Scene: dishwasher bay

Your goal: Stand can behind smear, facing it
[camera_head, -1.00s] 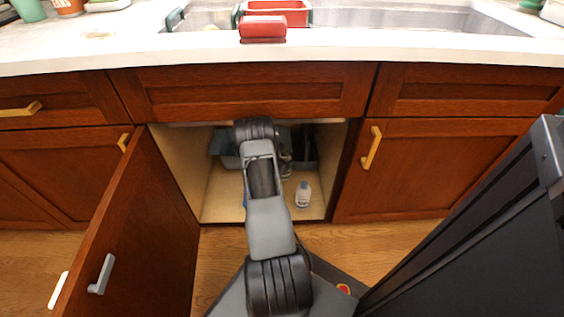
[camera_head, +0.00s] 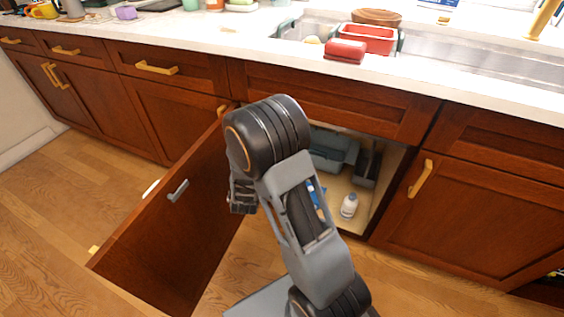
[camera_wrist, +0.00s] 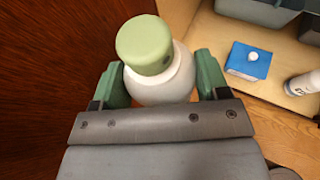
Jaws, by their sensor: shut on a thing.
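In the wrist view, my gripper (camera_wrist: 161,72) is shut on a white rounded can (camera_wrist: 162,87) with a pale green cap (camera_wrist: 145,44). Its green fingers press the can from both sides, with the cap toward the camera. In the head view, the wrist end of my arm is beside the open cabinet door, outside the cabinet. The fingers and the can are hidden there behind the arm. A faint brown smear (camera_head: 228,29) lies on the white countertop (camera_head: 255,45), left of the sink. The counter around the smear is bare.
The open cabinet door (camera_head: 180,225) stands left of my arm. Inside the cabinet are a white bottle (camera_head: 348,205), a grey bin (camera_head: 330,150) and a blue box (camera_wrist: 249,61). A red block (camera_head: 345,50) and a red rack (camera_head: 368,38) are at the sink. A purple cup (camera_head: 126,12) stands farther left.

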